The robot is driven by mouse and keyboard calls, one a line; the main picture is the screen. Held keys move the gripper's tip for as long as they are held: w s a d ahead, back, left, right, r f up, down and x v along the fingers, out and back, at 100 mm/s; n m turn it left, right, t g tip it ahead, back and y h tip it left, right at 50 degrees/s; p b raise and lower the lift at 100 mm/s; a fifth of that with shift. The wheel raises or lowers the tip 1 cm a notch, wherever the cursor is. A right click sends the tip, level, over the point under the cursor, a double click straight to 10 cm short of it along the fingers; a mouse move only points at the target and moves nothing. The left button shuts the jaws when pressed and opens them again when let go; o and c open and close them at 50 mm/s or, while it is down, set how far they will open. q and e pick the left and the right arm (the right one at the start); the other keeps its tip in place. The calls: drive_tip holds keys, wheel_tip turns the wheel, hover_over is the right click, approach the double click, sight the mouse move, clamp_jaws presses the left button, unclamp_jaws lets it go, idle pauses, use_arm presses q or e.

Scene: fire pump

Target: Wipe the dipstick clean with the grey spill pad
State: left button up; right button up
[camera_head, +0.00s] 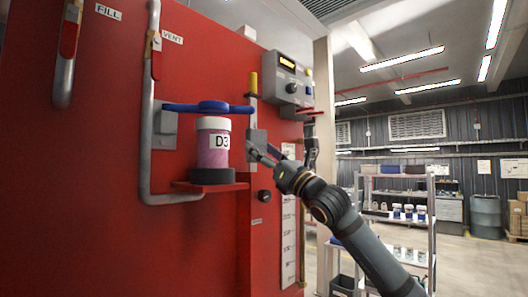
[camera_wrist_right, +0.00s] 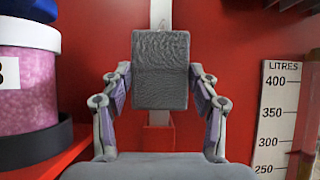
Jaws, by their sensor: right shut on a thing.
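The grey spill pad (camera_wrist_right: 160,70) is a folded textured block between the two fingers of my right gripper (camera_wrist_right: 160,95) in the right wrist view. My right gripper (camera_head: 260,153) is shut on it in front of the red panel. A yellow-topped upright (camera_head: 253,83), which looks like the dipstick, stands against the panel right above the pad. In the wrist view a pale vertical strip (camera_wrist_right: 161,13) shows behind the pad; the pad hides its middle, so I cannot tell if they touch. My left gripper is not in view.
A pink jar marked D3 (camera_head: 213,145) stands on a small red shelf (camera_head: 208,187) left of my gripper, below a blue handle (camera_head: 210,107). A control box (camera_head: 290,80) is above right. A litre scale (camera_wrist_right: 279,115) is at right. A shelf rack (camera_head: 398,210) stands farther back.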

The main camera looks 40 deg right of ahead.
drive_tip(key=shift+r+p, duration=3)
drive_tip(key=shift+r, duration=0.8)
drive_tip(key=shift+f, duration=0.1)
drive_tip(key=shift+s+f+b, duration=0.15)
drive_tip(key=shift+s+b, duration=0.15)
drive_tip(key=shift+b, duration=0.4)
drive_tip(key=shift+s+r, duration=0.2)
drive_tip(key=shift+s, duration=0.25)
drive_tip(key=shift+f, duration=0.1)
wheel_tip(320, 180, down, 8)
drive_tip(key=b, duration=0.8)
drive_tip(key=shift+b, duration=0.35)
drive_tip(key=shift+w+r, duration=0.1)
drive_tip(key=shift+r, duration=0.2)
